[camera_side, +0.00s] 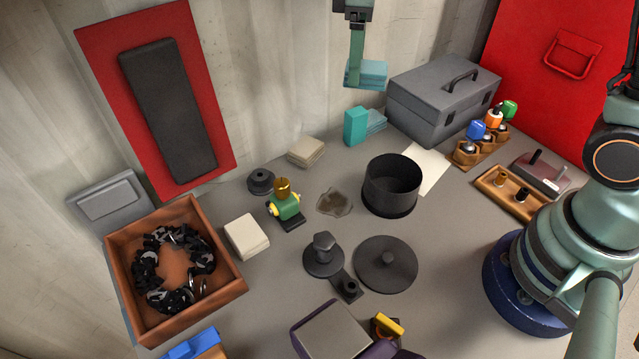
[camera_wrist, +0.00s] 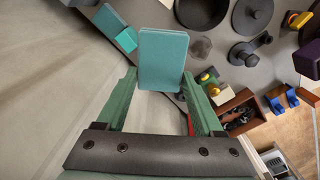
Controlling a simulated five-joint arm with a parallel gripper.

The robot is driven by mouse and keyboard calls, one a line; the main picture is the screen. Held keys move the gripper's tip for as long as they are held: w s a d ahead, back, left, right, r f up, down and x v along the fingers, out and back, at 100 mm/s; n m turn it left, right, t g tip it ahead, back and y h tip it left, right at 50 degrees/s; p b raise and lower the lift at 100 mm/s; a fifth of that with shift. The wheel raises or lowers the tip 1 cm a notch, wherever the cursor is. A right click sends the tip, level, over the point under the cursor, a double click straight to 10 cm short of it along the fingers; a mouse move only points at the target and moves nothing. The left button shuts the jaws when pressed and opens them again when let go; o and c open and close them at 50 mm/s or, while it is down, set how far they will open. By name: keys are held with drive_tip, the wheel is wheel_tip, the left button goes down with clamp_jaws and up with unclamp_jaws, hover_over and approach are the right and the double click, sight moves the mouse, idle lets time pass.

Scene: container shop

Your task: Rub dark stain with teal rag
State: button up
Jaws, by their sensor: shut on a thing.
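My gripper (camera_side: 356,77) is shut on a folded teal rag (camera_side: 372,72) and holds it high above the back of the bench. In the wrist view the teal rag (camera_wrist: 162,58) stands between the two fingers of my gripper (camera_wrist: 159,78). The dark stain (camera_side: 334,202) is an irregular brownish patch on the grey bench, left of the dark pot. It also shows in the wrist view (camera_wrist: 200,47), beyond the rag. The rag is well apart from the stain.
The dark pot (camera_side: 391,186), a round lid (camera_side: 385,264) and a green-yellow object (camera_side: 285,206) stand around the stain. A teal block (camera_side: 356,126) and grey toolbox (camera_side: 442,95) stand at the back. An orange-brown tray (camera_side: 228,288) of black pieces is at left.

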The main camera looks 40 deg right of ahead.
drive_tip(key=a+f+n, duration=0.5)
drive_tip(key=f+n, duration=0.1)
drive_tip(key=n, duration=1.1)
hover_over(316, 186)
wheel_tip(316, 186, down, 6)
drive_tip(key=shift+s+f, duration=0.1)
drive_tip(key=shift+f, duration=3.8)
drive_tip(key=shift+s+f, duration=0.15)
drive_tip(key=shift+s, duration=0.05)
drive_tip(key=shift+c, duration=0.5)
drive_tip(key=shift+s, duration=3.55)
drive_tip(key=shift+w, duration=3.85)
wheel_tip(316, 186, up, 8)
